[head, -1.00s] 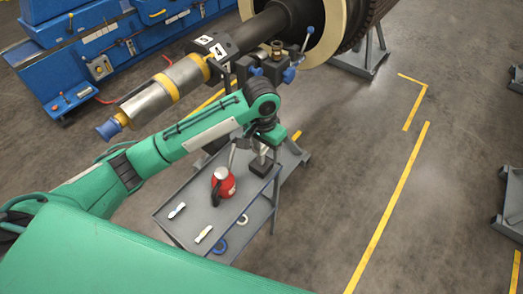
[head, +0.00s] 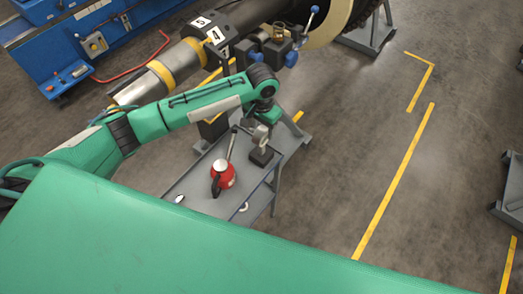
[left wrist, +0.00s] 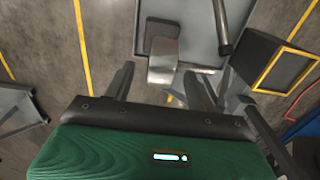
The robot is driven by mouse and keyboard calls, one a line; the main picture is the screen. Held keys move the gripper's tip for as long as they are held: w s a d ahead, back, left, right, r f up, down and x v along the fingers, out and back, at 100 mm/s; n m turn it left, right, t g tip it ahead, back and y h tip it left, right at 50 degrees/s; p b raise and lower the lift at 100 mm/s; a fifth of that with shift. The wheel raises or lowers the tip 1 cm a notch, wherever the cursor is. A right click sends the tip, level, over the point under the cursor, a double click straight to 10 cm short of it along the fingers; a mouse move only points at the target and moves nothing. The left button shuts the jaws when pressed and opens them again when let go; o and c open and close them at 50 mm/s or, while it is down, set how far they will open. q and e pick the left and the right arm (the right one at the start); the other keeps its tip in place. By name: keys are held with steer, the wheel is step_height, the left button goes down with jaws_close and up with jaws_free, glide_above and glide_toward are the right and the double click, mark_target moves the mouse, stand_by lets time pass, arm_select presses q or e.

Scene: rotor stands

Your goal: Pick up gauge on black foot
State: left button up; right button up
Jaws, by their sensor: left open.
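The gauge (head: 261,134) is a small grey metal piece standing on a square black foot (head: 262,157) on the grey cart. In the left wrist view its silver body (left wrist: 163,65) and its dark foot (left wrist: 158,32) show just beyond the fingers. My left gripper (head: 262,122) is above the gauge and hides part of its top. In the wrist view the two fingers (left wrist: 164,88) stand wide apart, with the lower end of the silver body reaching toward the space between them. I see no contact. My right gripper is not in view.
The big rotor shaft (head: 250,14) is above and behind. Floor to the right is open.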

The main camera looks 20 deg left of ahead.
mark_target(261, 145)
arm_select(q)
step_height(261, 145, down, 4)
steer(key=shift+a+r+p, duration=0.1)
steer(key=shift+p, duration=0.6)
steer(key=shift+f, duration=0.45)
steer(key=c, duration=1.1)
jaws_close()
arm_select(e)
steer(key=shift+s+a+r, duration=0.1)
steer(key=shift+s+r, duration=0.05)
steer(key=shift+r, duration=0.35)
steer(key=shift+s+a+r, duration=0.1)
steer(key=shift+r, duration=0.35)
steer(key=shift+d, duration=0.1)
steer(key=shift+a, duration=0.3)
